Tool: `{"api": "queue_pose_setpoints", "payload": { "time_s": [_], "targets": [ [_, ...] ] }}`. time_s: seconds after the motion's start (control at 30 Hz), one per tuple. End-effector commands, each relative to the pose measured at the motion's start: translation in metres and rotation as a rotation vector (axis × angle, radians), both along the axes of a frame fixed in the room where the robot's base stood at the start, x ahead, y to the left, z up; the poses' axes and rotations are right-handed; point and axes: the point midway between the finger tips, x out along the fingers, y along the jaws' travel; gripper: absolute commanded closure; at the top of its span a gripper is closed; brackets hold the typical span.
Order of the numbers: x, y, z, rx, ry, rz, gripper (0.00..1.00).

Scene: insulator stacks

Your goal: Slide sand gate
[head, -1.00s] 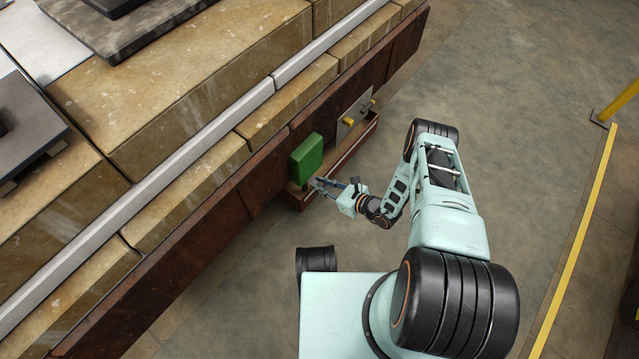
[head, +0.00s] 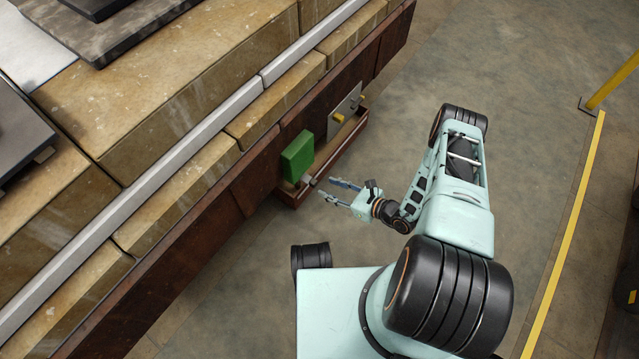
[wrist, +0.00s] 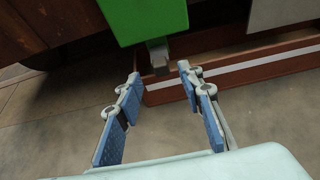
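A green block (head: 298,156), likely part of the sand gate, is on the dark rusty side beam of the stack. Its underside shows at the top of the wrist view (wrist: 145,18). A short grey peg (wrist: 158,55) sticks out below it. In the wrist view the peg is ahead of the gap between the fingertips (wrist: 158,73), not between the pads.
A narrow reddish-brown tray (head: 343,154) runs under the block and plate; its wall shows a white stripe in the wrist view (wrist: 245,75). The long beam (head: 205,222) borders the stone-like stack on the left. Open floor (head: 520,70) lies to the right, with a yellow line (head: 570,230).

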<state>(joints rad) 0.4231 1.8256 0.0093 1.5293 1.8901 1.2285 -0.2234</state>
Motion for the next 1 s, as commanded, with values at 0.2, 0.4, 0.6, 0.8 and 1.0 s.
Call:
{"api": "queue_pose_setpoints", "payload": {
  "time_s": [0.2,0.4,0.6,0.8,1.0],
  "targets": [
    [-0.017,-0.023,0.012,0.0,0.0,-0.001,0.65],
    [-0.022,-0.027,0.015,0.0,0.0,0.001,0.65],
    [-0.022,-0.027,0.015,0.0,0.0,0.001,0.65],
    [-0.022,-0.027,0.015,0.001,0.0,0.001,0.65],
    [-0.018,-0.025,0.025,-0.017,-0.019,0.046,0.65]
  ]
}}
